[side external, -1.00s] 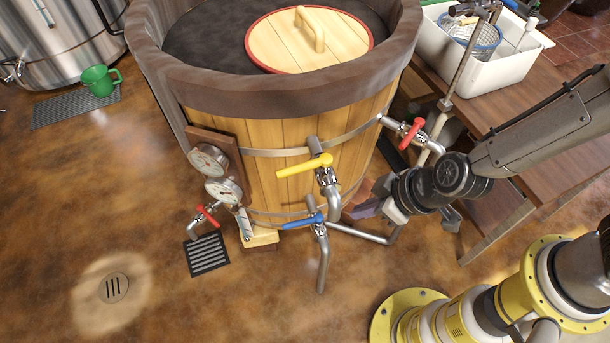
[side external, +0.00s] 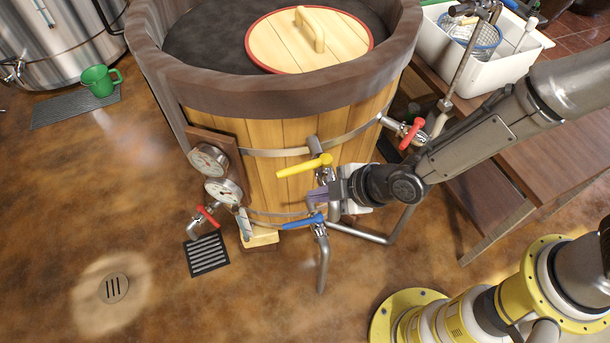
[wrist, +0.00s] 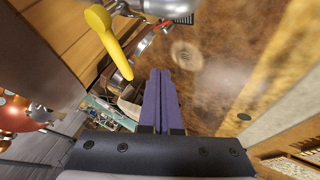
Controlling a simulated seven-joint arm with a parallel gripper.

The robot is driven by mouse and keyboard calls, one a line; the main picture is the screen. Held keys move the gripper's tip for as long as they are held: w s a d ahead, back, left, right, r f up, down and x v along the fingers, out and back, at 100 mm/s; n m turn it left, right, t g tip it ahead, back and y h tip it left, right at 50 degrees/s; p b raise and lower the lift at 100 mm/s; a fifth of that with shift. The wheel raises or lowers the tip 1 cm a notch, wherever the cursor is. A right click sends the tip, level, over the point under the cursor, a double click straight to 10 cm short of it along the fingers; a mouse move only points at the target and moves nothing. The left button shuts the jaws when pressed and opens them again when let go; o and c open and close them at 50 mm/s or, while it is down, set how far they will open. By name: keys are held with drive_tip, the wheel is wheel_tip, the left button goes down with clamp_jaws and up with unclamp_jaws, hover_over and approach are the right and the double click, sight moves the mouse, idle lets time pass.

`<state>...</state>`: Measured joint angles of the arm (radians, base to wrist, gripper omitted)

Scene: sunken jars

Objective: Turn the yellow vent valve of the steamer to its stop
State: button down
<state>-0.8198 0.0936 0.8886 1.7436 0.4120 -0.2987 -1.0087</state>
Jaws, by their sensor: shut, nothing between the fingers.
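The steamer (side external: 285,165) is a large wooden tub with a dark rim. The yellow vent valve handle (side external: 305,166) sits on a metal pipe at the tub's front and points left in the side view. In the wrist view the yellow handle (wrist: 108,42) is at the upper left, ahead of and left of the fingers. My gripper (side external: 318,197) is just below the yellow valve, its purple fingers pointing left, between it and the blue valve. In the wrist view the fingers (wrist: 168,100) are together with nothing between them. They appear apart from the yellow handle.
A blue-handled valve (side external: 300,222) is just below my fingers. A red-handled valve (side external: 412,133) is at the right of the tub, close to my arm. Two gauges (side external: 209,160) and another red valve (side external: 208,215) are at left. Open floor lies left.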

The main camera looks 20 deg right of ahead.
sight(305, 167)
drive_tip(key=shift+w+a+f, duration=0.1)
drive_tip(key=shift+w+f, duration=0.05)
drive_tip(key=shift+w, duration=0.7)
drive_tip(key=shift+w+a+f, duration=0.1)
drive_tip(key=shift+w+f, duration=0.1)
drive_tip(key=shift+w, duration=0.65)
drive_tip(key=shift+w+a+f, duration=0.1)
drive_tip(key=shift+w+f, duration=0.05)
drive_tip(key=shift+w, duration=0.7)
